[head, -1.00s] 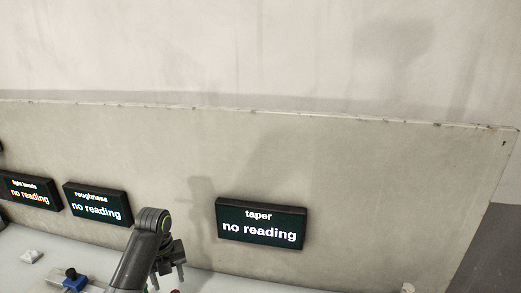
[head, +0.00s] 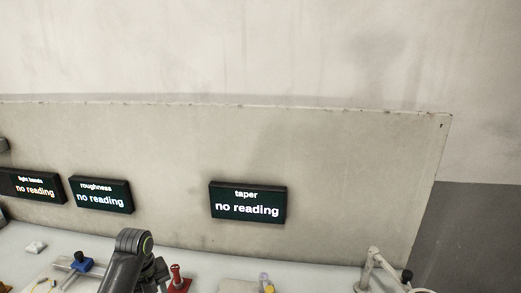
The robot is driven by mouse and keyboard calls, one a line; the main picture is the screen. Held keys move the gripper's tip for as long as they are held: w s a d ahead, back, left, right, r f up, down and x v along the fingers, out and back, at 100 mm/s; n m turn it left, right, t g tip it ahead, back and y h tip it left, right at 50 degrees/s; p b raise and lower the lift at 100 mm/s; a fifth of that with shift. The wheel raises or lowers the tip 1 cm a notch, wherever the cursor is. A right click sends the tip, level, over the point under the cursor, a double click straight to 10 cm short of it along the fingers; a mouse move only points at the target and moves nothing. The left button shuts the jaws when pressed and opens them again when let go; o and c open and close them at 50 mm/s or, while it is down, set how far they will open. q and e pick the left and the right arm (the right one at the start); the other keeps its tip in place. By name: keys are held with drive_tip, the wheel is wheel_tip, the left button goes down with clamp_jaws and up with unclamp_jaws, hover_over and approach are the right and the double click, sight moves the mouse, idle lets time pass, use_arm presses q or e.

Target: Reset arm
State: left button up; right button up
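My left arm, dark grey with a green ring at its joint, rises from the bottom of the head view, left of the middle. My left gripper (head: 157,278) is at its end, low over the bench, just left of a red stand (head: 178,279). Its fingers are dark and partly cut off by the lower edge, so I cannot tell whether they are open or shut. I make out nothing held in it. My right gripper is not in view.
Black displays for taper (head: 248,202), roughness (head: 101,195) and light bands (head: 32,186) read "no reading" on the grey panel (head: 340,170). The bench (head: 225,262) holds a blue clamp-like part (head: 80,264), a white block (head: 36,247) and a pale jointed stand (head: 372,262).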

use_arm(q)
drive_tip(key=s+f+n, duration=0.3)
drive_tip(key=s+n, duration=0.1)
drive_tip(key=s, duration=0.1)
drive_tip(key=s+f+n+t, duration=0.1)
drive_tip(key=s+f+n, duration=0.1)
drive_tip(key=s+n, duration=0.2)
drive_tip(key=s+a+f+n, duration=0.1)
drive_tip(key=s+f+n, duration=0.2)
drive_tip(key=s+n, duration=0.2)
drive_tip(key=shift+s+f+t+y, duration=0.3)
drive_tip(key=shift+s, duration=0.3)
drive_tip(key=s+a+r+n+t+y, duration=0.1)
drive_tip(key=s+r+n, duration=0.1)
drive_tip(key=s+n, duration=0.65)
drive_tip(key=s+r+n+t, duration=0.1)
drive_tip(key=s+r+n, duration=0.1)
drive_tip(key=s+n, duration=0.65)
wheel_tip(320, 180, down, 26)
drive_tip(key=a+m+g+b, duration=0.1)
drive_tip(key=a+b, duration=0.1)
drive_tip(key=s+d+f+g+b, duration=0.1)
drive_tip(key=s+f, duration=1.4)
drive_tip(key=f, duration=0.2)
drive_tip(key=shift+s+d+f+g+h, duration=0.25)
drive_tip(key=shift+s+d+g+h, duration=0.05)
drive_tip(key=shift+s+d, duration=0.1)
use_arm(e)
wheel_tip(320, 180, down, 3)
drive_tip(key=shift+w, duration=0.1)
